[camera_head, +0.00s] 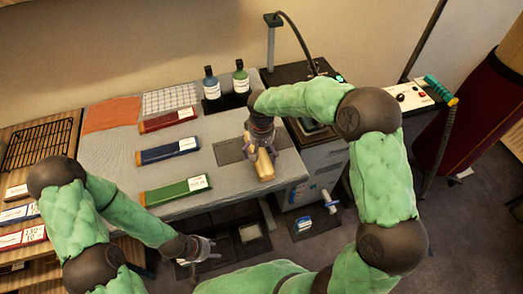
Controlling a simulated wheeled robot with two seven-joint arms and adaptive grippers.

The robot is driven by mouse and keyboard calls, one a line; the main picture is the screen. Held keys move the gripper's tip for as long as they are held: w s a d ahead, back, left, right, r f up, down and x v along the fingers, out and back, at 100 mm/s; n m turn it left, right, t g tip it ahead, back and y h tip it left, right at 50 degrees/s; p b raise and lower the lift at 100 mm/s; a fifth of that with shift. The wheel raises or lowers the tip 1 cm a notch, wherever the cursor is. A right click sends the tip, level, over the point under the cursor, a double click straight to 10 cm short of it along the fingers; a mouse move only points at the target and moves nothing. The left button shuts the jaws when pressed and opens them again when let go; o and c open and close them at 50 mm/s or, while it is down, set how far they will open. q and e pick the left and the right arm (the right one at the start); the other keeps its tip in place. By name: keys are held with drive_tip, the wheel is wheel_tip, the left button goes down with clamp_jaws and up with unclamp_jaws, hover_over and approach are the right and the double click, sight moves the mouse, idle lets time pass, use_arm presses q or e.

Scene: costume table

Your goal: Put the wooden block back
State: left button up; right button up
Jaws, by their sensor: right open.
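The wooden block (265,169) is a light tan piece on the table, over or beside a dark grey rectangle (229,152). My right gripper (257,150) is over the block from behind, with its purple-grey fingers around the block's far part. It is open; whether the fingers touch the block cannot be told. The gripper hides the block's far end. My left gripper (210,250) is open and empty in front of the table's front edge, low at the bottom middle.
Red (168,120), blue (169,151) and green (179,190) labelled boxes lie on the grey table (112,160). Two bottles (211,83) stand at the back. An orange cloth (111,115) lies back left. A grey cabinet (320,165) stands to the right.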

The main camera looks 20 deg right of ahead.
sight(261, 150)
wheel_tip(261, 150, up, 12)
drive_tip(key=p, duration=0.2)
drive_tip(key=shift+r+p, duration=0.2)
drive_tip(key=shift+p, duration=0.2)
